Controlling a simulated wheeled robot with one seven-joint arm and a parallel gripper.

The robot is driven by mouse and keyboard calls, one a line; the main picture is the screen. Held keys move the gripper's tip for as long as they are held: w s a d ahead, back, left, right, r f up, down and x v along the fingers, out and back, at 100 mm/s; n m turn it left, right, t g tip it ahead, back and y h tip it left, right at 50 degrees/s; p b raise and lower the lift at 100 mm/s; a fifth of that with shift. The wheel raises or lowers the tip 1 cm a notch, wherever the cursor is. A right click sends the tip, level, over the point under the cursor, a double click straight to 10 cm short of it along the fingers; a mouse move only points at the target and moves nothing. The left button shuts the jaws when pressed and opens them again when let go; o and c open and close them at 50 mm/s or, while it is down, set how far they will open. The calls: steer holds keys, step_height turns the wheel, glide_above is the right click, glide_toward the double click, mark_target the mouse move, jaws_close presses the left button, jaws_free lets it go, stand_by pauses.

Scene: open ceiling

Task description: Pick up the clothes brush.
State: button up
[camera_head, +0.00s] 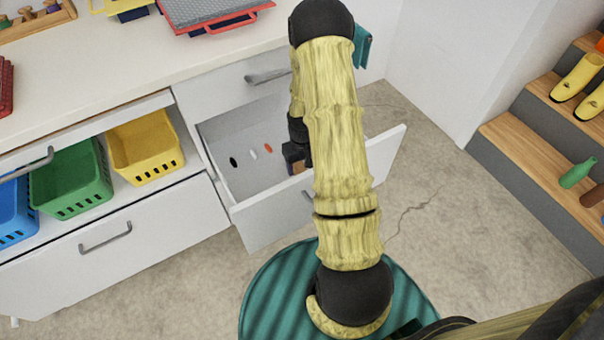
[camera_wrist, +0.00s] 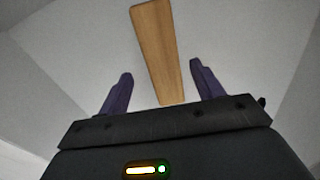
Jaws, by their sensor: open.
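A long, flat wooden piece (camera_wrist: 155,40), which looks like the back of the clothes brush, lies on the pale drawer floor in the wrist view. It runs from the top edge down between my fingers; any bristles are hidden. My gripper (camera_wrist: 161,70) is open, with one purple finger on each side of its near end. I cannot tell how far above the wood the fingers are. In the head view my gripper (camera_head: 296,158) is down inside the open drawer (camera_head: 228,180), and my arm hides much of the drawer's right part.
The drawer also holds a small black item (camera_head: 233,162), a white one (camera_head: 253,154) and a red one (camera_head: 268,148). Drawer walls stand close around my gripper. Yellow (camera_head: 147,150) and green (camera_head: 72,180) baskets sit on the left. Wooden steps (camera_head: 515,145) are on the right.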

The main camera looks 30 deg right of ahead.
mark_target(301, 171)
steer(key=f, duration=0.2)
steer(key=f+b, duration=0.1)
steer(key=f, duration=0.1)
steer(key=shift+w+a, duration=0.1)
steer(key=shift+a, duration=0.15)
steer(key=shift+r, duration=0.1)
steer(key=shift+c, duration=0.3)
steer(key=c, duration=1)
